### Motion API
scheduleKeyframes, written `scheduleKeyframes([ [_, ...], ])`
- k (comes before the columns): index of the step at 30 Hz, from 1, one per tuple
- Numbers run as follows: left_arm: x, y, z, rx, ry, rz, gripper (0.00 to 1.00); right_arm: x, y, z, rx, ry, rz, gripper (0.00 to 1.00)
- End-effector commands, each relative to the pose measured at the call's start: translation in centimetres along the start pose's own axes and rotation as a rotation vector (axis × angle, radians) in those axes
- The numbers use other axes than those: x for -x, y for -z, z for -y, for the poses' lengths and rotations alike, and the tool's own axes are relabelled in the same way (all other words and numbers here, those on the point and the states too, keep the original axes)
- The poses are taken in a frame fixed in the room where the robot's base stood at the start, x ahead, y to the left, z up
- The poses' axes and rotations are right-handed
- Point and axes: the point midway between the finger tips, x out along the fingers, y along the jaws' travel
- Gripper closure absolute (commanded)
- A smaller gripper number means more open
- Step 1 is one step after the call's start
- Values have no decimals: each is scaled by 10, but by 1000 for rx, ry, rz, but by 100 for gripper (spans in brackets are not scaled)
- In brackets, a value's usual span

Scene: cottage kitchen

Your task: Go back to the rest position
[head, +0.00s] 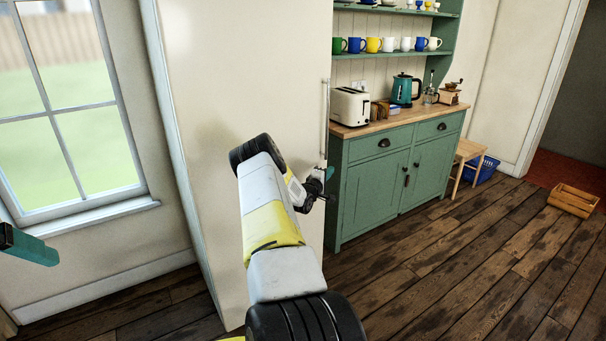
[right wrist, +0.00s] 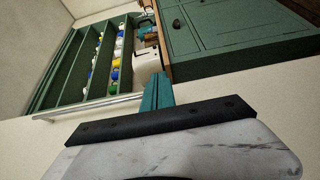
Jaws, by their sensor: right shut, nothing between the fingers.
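My right gripper (head: 329,174) is in front of the tall white cabinet or fridge (head: 245,70), near its right edge and just below its long upright handle (head: 325,115). Its teal fingers (right wrist: 157,92) show together in the right wrist view, with nothing between them. The handle (right wrist: 88,107) lies beyond the fingertips in that view, and I see no grip on it. A teal finger of my left gripper (head: 30,246) shows at the left edge of the head view, below the window. The rest of that gripper is out of frame, so its opening is hidden.
A green dresser (head: 375,195) stands right of the white unit, with a toaster (head: 350,106) and a teal kettle (head: 403,90) on top. A stool (head: 465,155), blue basket (head: 487,168) and wooden crate (head: 572,200) stand further right. The wooden floor (head: 450,270) in front is clear.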

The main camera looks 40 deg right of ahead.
Motion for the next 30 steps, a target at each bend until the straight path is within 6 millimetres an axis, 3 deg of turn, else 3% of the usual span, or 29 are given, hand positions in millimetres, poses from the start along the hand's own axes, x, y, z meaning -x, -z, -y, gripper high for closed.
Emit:
scheduleKeyframes([
  [7,0,0,0,0,0,0,9,17,-33,0,1,1,3,100],
  [19,0,0,0,0,0,0,9,22,-42,-8,-11,-3,17,100],
  [22,0,0,0,0,0,0,9,27,-49,-34,-47,-6,81,100],
  [25,0,0,0,0,0,0,9,41,-64,-74,-113,10,198,100],
  [30,0,0,0,0,0,0,9,92,-91,-132,-255,125,408,100],
])
